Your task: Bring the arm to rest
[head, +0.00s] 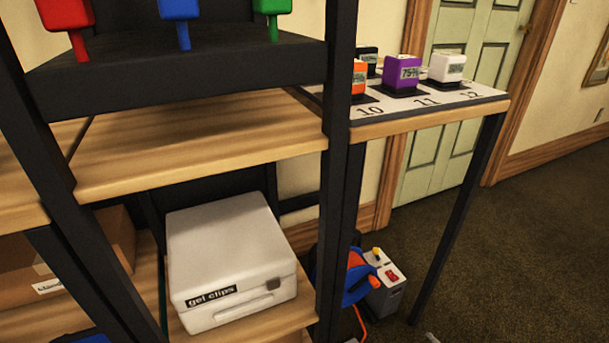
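My gripper and arm do not show clearly in the head view. The task names no other object. I cannot tell from this frame how the arm is posed or whether the gripper holds anything.
A black-framed shelf unit (338,150) stands close ahead, with a bare wooden shelf (200,145). A white case labelled "gel clips" (228,250) sits on the lower shelf. Purple (402,72) and white (446,67) blocks stand on a numbered board at right. Carpet (520,250) is clear at right.

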